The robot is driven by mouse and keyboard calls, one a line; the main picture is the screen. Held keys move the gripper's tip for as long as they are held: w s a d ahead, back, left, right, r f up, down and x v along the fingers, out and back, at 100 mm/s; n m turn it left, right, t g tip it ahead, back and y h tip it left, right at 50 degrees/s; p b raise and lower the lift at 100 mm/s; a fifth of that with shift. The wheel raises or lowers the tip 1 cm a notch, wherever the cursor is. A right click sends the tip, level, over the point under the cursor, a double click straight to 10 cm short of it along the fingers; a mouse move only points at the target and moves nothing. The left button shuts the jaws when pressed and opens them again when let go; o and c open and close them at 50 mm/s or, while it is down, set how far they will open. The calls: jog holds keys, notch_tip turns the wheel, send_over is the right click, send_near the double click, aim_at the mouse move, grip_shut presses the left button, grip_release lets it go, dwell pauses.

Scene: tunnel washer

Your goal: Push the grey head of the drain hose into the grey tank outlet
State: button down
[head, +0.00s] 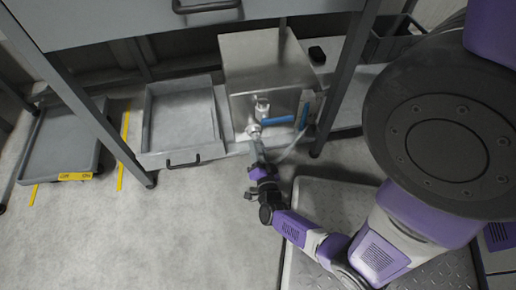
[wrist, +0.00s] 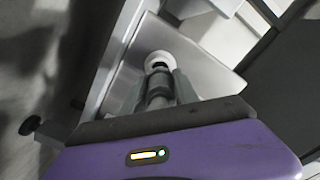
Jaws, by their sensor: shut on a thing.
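The metal tank (head: 262,70) stands under the bench in the head view. Its tank outlet (head: 254,130) is a round light fitting low on the front face, and it shows as a pale ring in the wrist view (wrist: 160,56). My gripper (head: 257,150) is in front of the outlet, with its fingers (wrist: 160,88) shut on the grey head of the drain hose (wrist: 159,92). The head points at the ring and its front end overlaps it in the wrist view. I cannot tell whether it is inside or just in front. My fingers hide part of the head.
A blue-handled valve (head: 278,120) is on the tank front, just right of the outlet. A pale hose (head: 291,149) curves right of my gripper. A grey tray (head: 180,122) lies left of the tank. Bench legs (head: 340,85) flank the space.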

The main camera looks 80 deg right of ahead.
jog(key=shift+w+d, duration=0.15)
jog(key=shift+x, duration=0.8)
jog(key=shift+w+d, duration=0.15)
jog(key=shift+d, duration=0.2)
dwell(0.5)
jog(key=c, duration=0.8)
grip_release()
jog(key=shift+c, duration=0.2)
jog(key=shift+a+f, duration=0.1)
jog(key=shift+a, duration=0.05)
